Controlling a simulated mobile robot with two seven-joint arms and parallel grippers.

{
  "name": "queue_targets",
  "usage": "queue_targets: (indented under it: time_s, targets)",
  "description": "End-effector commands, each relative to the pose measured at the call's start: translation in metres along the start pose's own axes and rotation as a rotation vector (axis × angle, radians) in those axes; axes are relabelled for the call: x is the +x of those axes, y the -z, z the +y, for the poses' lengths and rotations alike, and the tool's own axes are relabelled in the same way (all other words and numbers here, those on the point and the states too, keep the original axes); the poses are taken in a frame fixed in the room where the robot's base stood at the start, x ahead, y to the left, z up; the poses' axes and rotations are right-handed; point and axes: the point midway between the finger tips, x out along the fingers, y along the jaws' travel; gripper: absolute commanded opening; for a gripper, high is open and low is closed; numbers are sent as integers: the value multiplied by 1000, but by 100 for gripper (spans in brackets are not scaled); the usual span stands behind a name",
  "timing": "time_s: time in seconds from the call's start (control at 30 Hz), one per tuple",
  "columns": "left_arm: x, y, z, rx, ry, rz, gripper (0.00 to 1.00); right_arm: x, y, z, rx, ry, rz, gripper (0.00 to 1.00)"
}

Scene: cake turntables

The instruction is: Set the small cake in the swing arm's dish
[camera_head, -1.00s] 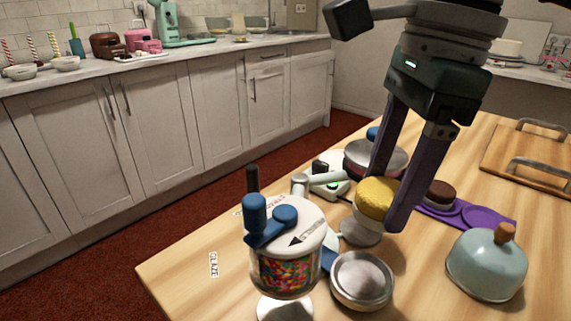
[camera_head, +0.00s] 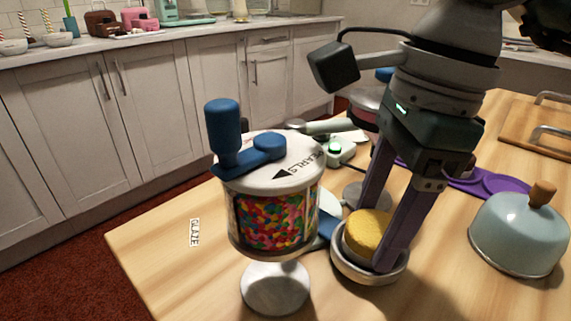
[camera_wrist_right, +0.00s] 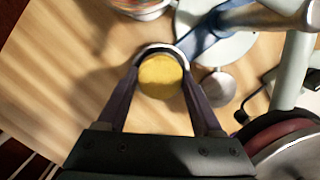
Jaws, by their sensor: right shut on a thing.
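The small yellow cake (camera_head: 367,232) is between the fingers of my right gripper (camera_head: 384,240), which is shut on it. The cake is at the round metal dish (camera_head: 352,272) of the swing arm, inside its rim as seen from the head. Whether its underside touches the dish floor is hidden. In the right wrist view the cake (camera_wrist_right: 160,77) sits between both fingertips, with the dish rim (camera_wrist_right: 163,47) curving around its far side. A blue swing arm (camera_head: 325,230) joins the dish. My left gripper is not in view.
A dispenser of coloured pearls (camera_head: 275,215) with a blue crank stands just left of the dish. A pale blue dome (camera_head: 518,235) with a wooden knob is at right. The table's front left is clear.

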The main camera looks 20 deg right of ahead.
Motion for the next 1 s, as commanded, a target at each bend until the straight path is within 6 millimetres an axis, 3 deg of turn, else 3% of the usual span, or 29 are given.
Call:
queue_targets:
  time_s: [0.07, 0.1, 0.33, 0.67, 0.77, 1.0]
  targets:
    - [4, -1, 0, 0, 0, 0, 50, 4, 1, 0, 0, 1, 0, 16]
    - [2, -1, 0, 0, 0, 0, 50, 2, 0, 0, 0, 0, 0, 72]
    - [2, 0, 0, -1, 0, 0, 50, 2, 0, 0, 0, 0, 0, 98]
    - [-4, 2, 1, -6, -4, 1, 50, -4, 0, 0, 0, 0, 0, 98]
    - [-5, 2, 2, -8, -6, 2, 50, -18, -1, -2, 0, 4, -2, 98]
    - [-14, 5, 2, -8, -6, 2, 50, -74, 0, -2, 0, 6, -1, 98]
